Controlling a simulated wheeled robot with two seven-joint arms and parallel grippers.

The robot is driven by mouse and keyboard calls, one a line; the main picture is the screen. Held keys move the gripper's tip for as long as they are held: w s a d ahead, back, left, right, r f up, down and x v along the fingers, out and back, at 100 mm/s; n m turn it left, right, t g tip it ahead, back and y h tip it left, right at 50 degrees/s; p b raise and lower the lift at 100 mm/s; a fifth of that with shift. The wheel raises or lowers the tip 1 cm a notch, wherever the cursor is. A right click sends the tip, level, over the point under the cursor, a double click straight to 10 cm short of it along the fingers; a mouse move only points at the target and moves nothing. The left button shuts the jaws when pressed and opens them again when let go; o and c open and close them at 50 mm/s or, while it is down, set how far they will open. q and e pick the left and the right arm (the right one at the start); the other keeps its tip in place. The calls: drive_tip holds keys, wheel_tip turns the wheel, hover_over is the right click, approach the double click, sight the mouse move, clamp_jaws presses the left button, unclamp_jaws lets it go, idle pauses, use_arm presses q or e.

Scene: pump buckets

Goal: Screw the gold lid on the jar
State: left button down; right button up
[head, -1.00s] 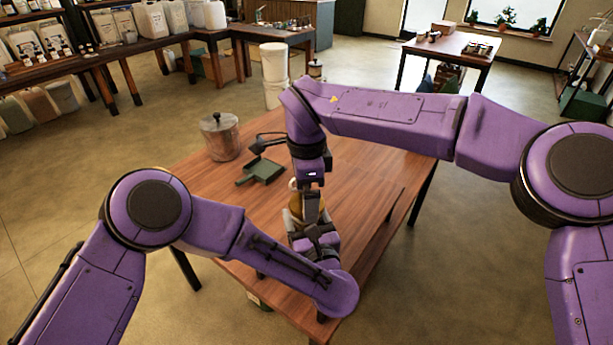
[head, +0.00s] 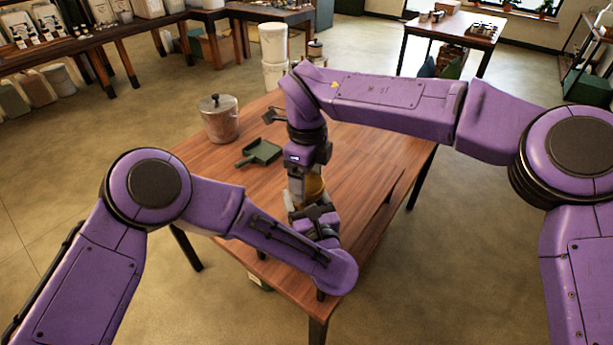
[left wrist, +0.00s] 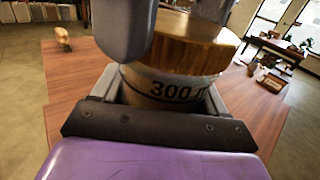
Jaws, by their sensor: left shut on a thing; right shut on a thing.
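The jar (left wrist: 165,90) is pale with "300" printed on its side and stands upright over the wooden table. The gold lid (left wrist: 188,45) sits on top of it and also shows partly in the head view (head: 314,188). My left gripper (head: 314,216) is shut around the jar's body from the near side. My right gripper (head: 298,194) comes from above and is shut on the gold lid, one grey finger on either side of it. In the head view the jar is mostly hidden by my grippers. Whether the lid is tight cannot be told.
A metal pot with a lid (head: 220,120) and a green dustpan (head: 260,152) stand farther back on the table (head: 225,185). White buckets (head: 274,45) stand behind the table. The table's right part is clear.

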drive_tip(key=m, duration=1.1)
drive_tip(key=o, duration=1.1)
wheel_tip(320, 180, up, 12)
use_arm(q)
unclamp_jaws()
